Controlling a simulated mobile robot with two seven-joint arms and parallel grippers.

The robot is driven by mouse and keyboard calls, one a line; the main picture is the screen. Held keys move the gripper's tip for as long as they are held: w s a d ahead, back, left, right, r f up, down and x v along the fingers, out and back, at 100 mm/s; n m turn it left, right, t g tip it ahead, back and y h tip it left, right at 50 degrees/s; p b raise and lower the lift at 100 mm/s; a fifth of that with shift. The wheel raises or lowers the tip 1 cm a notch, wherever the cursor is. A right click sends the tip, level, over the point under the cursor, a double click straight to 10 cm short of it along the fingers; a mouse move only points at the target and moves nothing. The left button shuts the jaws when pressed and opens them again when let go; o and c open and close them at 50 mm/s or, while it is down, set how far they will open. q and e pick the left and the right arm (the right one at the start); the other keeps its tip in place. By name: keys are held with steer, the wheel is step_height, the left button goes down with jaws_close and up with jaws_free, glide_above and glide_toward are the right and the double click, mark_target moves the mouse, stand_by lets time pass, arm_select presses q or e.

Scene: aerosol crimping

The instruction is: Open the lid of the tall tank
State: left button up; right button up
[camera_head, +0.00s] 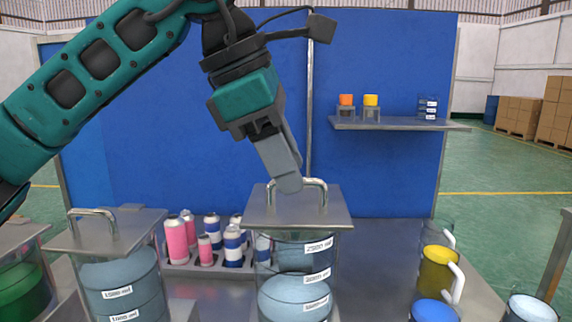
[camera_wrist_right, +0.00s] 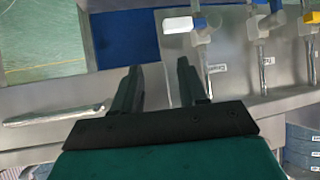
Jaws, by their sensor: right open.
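The tall tank (camera_head: 293,285) stands at the middle of the bench in the head view, clear-walled with pale blue liquid and several white labels. Its grey square lid (camera_head: 300,209) lies flat on top. The lid has a metal loop handle (camera_head: 316,182). My left gripper (camera_head: 289,184) points down at the left part of this handle. Its fingers overlap in this view and cover part of the handle, so their grip is hidden. My right gripper (camera_wrist_right: 158,82) shows in the right wrist view with its two dark fingers apart and nothing between them.
A shorter lidded tank (camera_head: 118,284) stands to the left. Pink and blue-white cans (camera_head: 177,240) stand in a rack behind. A yellow mug (camera_head: 436,268) is on the right. A wall shelf (camera_head: 390,124) holds small cups. The right wrist view shows tap-like fittings (camera_wrist_right: 198,35) near the open fingers.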

arm_select(q)
steer(key=shift+d+f, duration=0.1)
steer(key=shift+f, duration=0.1)
jaws_close()
stand_by(0.3)
stand_by(0.3)
